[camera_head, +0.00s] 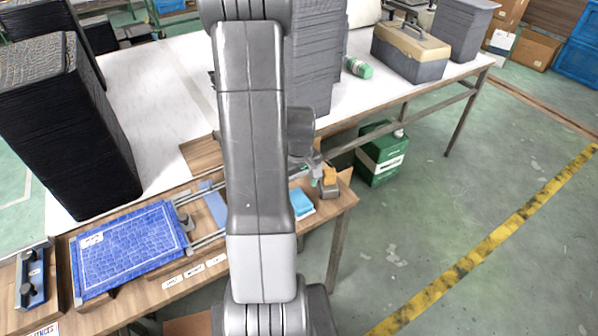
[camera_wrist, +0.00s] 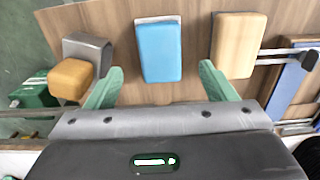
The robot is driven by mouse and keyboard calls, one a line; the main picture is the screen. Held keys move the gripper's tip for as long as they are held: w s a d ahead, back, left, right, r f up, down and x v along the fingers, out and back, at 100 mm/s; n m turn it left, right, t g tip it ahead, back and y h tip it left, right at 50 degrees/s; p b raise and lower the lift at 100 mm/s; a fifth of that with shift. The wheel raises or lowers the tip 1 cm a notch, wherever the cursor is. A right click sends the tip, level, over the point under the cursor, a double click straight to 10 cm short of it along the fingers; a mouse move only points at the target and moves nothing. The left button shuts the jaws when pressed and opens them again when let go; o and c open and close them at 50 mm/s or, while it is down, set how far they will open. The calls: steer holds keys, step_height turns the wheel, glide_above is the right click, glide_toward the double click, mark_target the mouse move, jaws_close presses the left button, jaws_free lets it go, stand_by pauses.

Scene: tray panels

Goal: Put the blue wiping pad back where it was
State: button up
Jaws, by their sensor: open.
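The blue wiping pad (camera_head: 301,203) lies near the right end of the wooden bench, with a white edge showing under it. In the wrist view the blue pad (camera_wrist: 160,52) lies flat on the wood, ahead of my gripper (camera_wrist: 160,72) and between the lines of its two green fingers. The fingers are wide apart with nothing between them, and I see no contact with the pad. In the head view my arm hides part of the bench, and my gripper (camera_head: 317,178) shows only in part, just above and right of the pad.
A tan block (camera_wrist: 238,45) and an orange block (camera_wrist: 72,78) by a grey holder (camera_wrist: 92,48) flank the pad. Metal rails (camera_head: 205,238) and a blue panel (camera_head: 125,247) lie left. Dark tray stacks (camera_head: 65,130) stand behind. A green canister (camera_head: 380,153) stands on the floor.

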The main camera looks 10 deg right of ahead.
mark_target(299, 199)
step_height(299, 199, up, 6)
steer(key=shift+f, duration=0.1)
steer(key=shift+f, duration=0.15)
stand_by(0.5)
step_height(299, 199, down, 12)
steer(key=shift+f, duration=0.1)
steer(key=shift+r+p, duration=0.2)
steer(key=shift+p, duration=0.1)
stand_by(0.4)
